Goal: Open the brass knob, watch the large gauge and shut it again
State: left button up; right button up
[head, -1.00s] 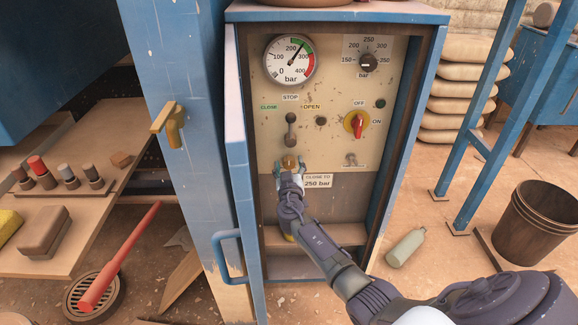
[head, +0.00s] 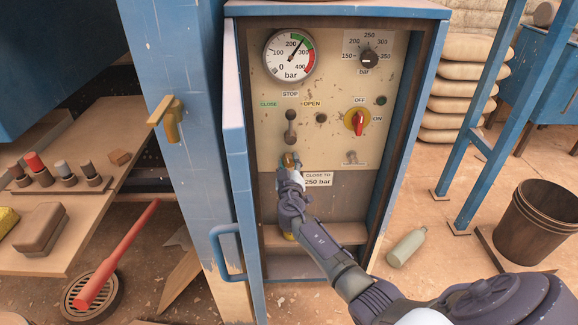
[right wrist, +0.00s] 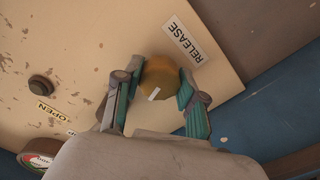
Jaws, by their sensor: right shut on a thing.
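The brass knob (head: 289,159) sits low on the left of the cream panel (head: 335,90). In the right wrist view the knob (right wrist: 158,78) shows a white mark on its rim, beside a RELEASE label (right wrist: 188,42). My right gripper (head: 291,164) is shut on the knob, with a teal-padded finger on either side of it in the right wrist view (right wrist: 155,95). The large gauge (head: 289,55) is at the panel's upper left. Its needle points up and right, between 200 and 300, at the green band. My left gripper is not in view.
A red switch (head: 359,122) and black dial (head: 369,59) are on the right. The open blue cabinet door (head: 236,170) stands at the left. A green bottle (head: 406,247) lies on the floor.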

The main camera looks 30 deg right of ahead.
jog(key=n+b, duration=0.1)
jog(key=n, duration=0.2)
jog(key=shift+n, duration=5.3)
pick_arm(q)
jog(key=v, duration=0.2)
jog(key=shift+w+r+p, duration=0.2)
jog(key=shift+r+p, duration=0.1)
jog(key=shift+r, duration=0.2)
pick_arm(e)
jog(key=shift+n, duration=0.3)
jog(key=shift+f, duration=0.1)
